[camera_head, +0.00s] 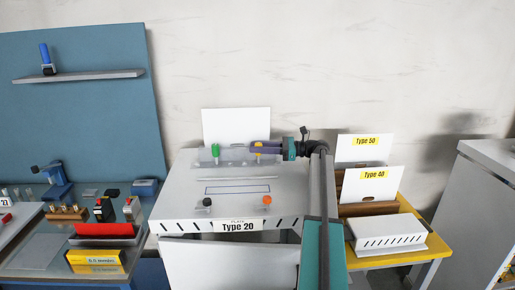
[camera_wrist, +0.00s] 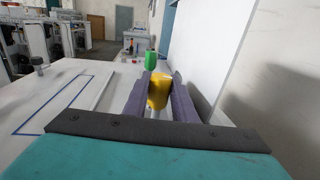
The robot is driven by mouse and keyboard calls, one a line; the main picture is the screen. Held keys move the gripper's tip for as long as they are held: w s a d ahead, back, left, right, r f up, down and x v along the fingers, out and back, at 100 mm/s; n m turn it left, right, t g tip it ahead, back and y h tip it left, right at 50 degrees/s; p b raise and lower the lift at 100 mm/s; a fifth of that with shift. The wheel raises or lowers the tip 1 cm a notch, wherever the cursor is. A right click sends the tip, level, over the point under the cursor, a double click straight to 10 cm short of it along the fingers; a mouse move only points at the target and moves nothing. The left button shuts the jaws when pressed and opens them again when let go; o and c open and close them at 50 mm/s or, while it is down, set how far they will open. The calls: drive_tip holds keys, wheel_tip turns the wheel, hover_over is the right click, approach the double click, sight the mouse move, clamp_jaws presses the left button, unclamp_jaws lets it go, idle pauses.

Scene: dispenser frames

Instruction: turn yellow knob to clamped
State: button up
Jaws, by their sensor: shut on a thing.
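The yellow knob (camera_wrist: 158,91) stands upright between the two dark fingers of my gripper (camera_wrist: 160,100) in the wrist view. The fingers are shut on it, one on each side. In the head view, my gripper (camera_head: 262,149) reaches in from the right, and a little of the yellow knob (camera_head: 258,144) shows above the fingers at the back of the white machine. The knob's base is mostly hidden. I cannot tell from these frames which setting the knob points to.
A green knob (camera_head: 215,150) stands left of the yellow one, and also shows in the wrist view (camera_wrist: 151,60). A white upright plate (camera_head: 237,125) stands close behind. A black knob (camera_head: 207,202) and an orange knob (camera_head: 267,200) are at the machine's front. The middle of its top is clear.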

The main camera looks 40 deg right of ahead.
drive_tip(key=shift+d+r+n+g+y, duration=0.1)
drive_tip(key=shift+r+n+g+y, duration=0.05)
drive_tip(key=shift+n+g+y, duration=0.2)
drive_tip(key=o, duration=1)
drive_tip(key=shift+o, duration=0.2)
drive_tip(key=b+v, duration=0.4)
drive_tip(key=v, duration=0.9)
drive_tip(key=shift+b, duration=0.35)
drive_tip(key=shift+s+d, duration=0.25)
drive_tip(key=shift+d, duration=0.05)
